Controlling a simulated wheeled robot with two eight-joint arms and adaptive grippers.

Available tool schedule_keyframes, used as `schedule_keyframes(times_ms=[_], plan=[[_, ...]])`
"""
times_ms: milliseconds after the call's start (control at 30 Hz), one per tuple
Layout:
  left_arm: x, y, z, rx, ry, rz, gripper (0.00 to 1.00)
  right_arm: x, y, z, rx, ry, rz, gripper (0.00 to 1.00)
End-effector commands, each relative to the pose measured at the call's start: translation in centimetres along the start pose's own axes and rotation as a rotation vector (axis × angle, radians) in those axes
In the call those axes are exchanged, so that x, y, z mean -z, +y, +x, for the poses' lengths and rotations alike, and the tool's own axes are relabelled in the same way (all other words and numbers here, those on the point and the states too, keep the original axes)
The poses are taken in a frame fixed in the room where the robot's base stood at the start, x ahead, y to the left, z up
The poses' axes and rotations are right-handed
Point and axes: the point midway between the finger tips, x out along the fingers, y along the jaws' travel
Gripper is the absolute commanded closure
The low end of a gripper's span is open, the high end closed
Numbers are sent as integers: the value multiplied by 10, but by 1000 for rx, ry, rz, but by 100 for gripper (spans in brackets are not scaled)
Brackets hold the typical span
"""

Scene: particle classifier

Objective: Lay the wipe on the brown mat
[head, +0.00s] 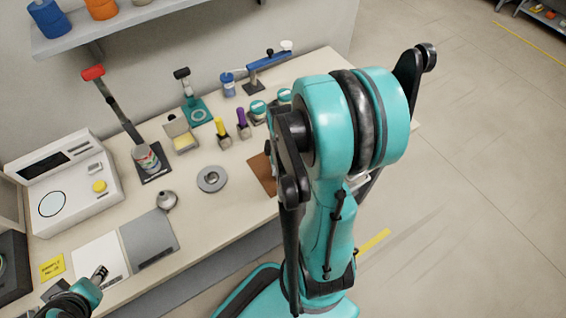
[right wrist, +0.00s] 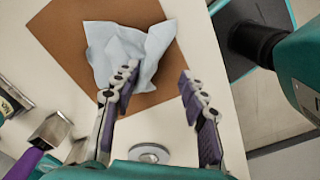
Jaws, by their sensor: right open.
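The pale blue wipe (right wrist: 125,50) is crumpled on the brown mat (right wrist: 62,38) in the right wrist view. Its right corner reaches to or slightly past the mat's edge. My right gripper (right wrist: 158,72) is open and empty, with its left fingertip in front of the wipe's lower part; I cannot tell whether it touches. In the head view, part of the mat (head: 262,175) shows beside my right arm, which hides the right gripper and the wipe. My left gripper (head: 98,274) is at the lower left, over the bench's front; its jaws are too small to read.
A grey ring disc (head: 212,179), a metal funnel (head: 166,200) and a grey pad (head: 150,240) lie on the bench. Purple and yellow handled tools (head: 242,123) stand behind the mat. A white device (head: 65,180) stands at left.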

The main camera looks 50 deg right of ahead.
Motion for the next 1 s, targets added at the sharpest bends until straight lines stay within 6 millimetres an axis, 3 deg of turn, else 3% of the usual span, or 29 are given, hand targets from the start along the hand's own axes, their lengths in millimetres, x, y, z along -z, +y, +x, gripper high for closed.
schedule_keyframes(times_ms=[33, 333, 600, 767, 933, 1000], plan=[[6, 0, -8, 0, 0, 0, 60, 0, -2, -10, 0, 0, -1, 57], [16, 0, -23, 0, 0, 0, 60, -1, -11, -31, 0, 0, 0, 57], [44, 0, -62, 0, 0, 0, 60, -3, -32, -84, 0, 0, -1, 57], [46, 0, -64, 0, 0, 0, 60, -3, -36, -88, 0, 0, 0, 57], [44, 0, -62, 0, 0, 0, 60, -2, -32, -84, 0, 0, 0, 98], [44, 0, -62, 0, 0, 0, 60, 0, -26, -81, 0, 0, 0, 100]])
